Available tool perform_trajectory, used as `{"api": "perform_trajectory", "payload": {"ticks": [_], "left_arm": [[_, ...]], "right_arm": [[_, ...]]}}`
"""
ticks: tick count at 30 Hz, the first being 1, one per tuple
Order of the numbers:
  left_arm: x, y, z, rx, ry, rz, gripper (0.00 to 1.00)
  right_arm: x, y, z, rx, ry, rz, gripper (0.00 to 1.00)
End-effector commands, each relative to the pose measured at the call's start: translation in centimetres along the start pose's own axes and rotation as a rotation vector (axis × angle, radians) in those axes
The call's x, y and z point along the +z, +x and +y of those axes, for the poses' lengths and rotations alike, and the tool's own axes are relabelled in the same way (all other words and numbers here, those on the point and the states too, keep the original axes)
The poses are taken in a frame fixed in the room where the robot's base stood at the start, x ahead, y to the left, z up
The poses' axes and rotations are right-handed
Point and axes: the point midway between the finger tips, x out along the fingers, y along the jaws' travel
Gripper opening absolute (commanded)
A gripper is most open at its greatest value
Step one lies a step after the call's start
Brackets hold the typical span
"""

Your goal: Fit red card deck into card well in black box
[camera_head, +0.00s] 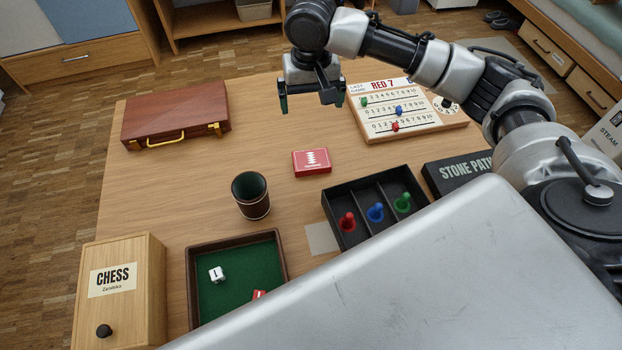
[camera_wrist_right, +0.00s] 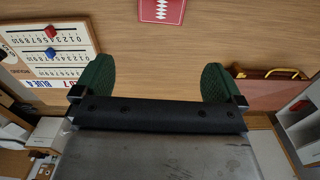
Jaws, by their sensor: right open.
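The red card deck (camera_head: 311,162) lies flat on the wooden table, near its middle. It also shows at the top edge of the right wrist view (camera_wrist_right: 162,10), partly cut off. The black box (camera_head: 375,207) stands to the right and nearer to me, with compartments holding a red, a blue and a green pawn at their near ends. Its near right part is hidden by a grey panel. My right gripper (camera_head: 312,105) is open and empty above the far part of the table, beyond the deck. Its green fingertips (camera_wrist_right: 158,82) are wide apart. My left gripper is not in view.
Bare table lies around the deck.

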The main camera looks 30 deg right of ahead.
Motion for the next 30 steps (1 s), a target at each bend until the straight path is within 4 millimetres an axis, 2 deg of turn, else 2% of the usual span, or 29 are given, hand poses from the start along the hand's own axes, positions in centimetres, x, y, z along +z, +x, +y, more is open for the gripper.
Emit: {"api": "perform_trajectory", "payload": {"ticks": [1, 6, 11, 18, 26, 30], "left_arm": [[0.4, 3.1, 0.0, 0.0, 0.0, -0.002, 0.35], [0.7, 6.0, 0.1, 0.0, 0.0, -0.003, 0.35], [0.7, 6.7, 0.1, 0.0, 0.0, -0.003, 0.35], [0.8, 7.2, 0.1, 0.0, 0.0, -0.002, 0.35], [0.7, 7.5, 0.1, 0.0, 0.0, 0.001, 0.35], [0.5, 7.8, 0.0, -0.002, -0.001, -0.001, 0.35]], "right_arm": [[0.0, 3.1, 0.0, 0.0, 0.0, 0.001, 1.0], [0.0, 6.0, 0.0, -0.001, 0.0, 0.001, 1.0], [0.0, 7.0, 0.0, 0.0, 0.0, 0.0, 1.0], [0.0, 10.4, 0.0, 0.002, 0.001, -0.002, 1.0], [0.0, 12.6, 0.0, 0.0, 0.001, 0.0, 1.0], [0.1, 14.8, -0.1, 0.002, 0.001, -0.001, 1.0]]}}
